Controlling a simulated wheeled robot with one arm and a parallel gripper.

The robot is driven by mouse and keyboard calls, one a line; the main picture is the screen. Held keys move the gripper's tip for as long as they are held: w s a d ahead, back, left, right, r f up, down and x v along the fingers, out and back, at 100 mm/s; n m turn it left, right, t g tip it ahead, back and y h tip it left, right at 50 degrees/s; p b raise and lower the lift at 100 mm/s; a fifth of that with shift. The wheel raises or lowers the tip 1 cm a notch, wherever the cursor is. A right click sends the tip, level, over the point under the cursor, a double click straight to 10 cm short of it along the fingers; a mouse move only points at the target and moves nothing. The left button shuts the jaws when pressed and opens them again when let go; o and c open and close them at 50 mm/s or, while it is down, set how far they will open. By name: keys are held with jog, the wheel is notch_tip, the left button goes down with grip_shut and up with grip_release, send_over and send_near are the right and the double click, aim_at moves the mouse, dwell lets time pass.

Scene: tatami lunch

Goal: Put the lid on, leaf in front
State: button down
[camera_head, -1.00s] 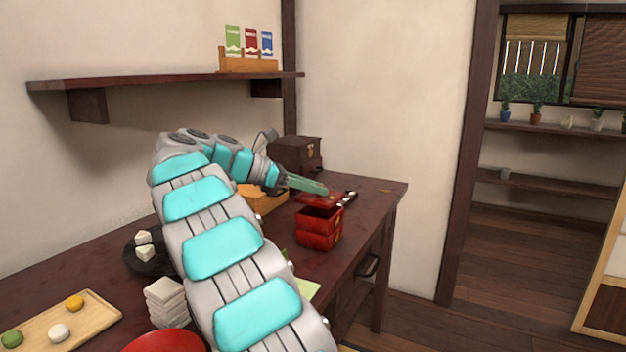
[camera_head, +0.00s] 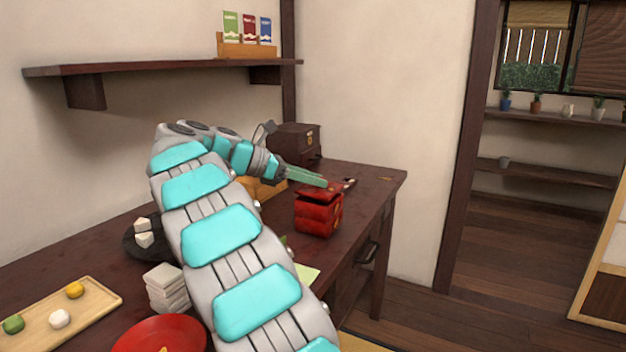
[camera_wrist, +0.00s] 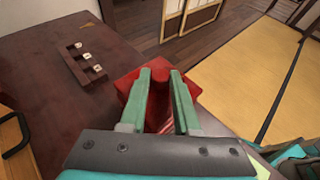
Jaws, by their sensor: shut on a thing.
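The red lid (camera_head: 314,193) is between the fingers of my gripper (camera_head: 325,184), which is shut on it. It lies over the top of the red stacked box (camera_head: 318,220) on the dark table, and looks slightly tilted. I cannot tell whether it is fully seated or just above the rim. In the wrist view, the green fingers of my gripper (camera_wrist: 161,72) cover the lid's middle, and red (camera_wrist: 128,84) shows at its sides. I cannot make out the leaf mark or which way it faces.
A dark holder with small white pieces (camera_wrist: 86,62) lies beside the box on the table (camera_wrist: 50,110). A dark wooden chest (camera_head: 296,140) stands behind. A red plate (camera_head: 160,335), a tray of sweets (camera_head: 95,300) and white stacked pieces (camera_head: 166,285) are nearer. The table's right edge is close.

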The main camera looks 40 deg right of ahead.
jog(key=shift+f+b, duration=0.7)
jog(key=shift+b, duration=0.35)
jog(key=c, duration=0.6)
grip_release()
jog(key=shift+o, duration=0.2)
jog(key=p+v, duration=0.3)
jog(key=v, duration=0.4)
jog(key=shift+a+r, duration=0.2)
jog(key=shift+a, duration=0.1)
jog(key=shift+w, duration=0.1)
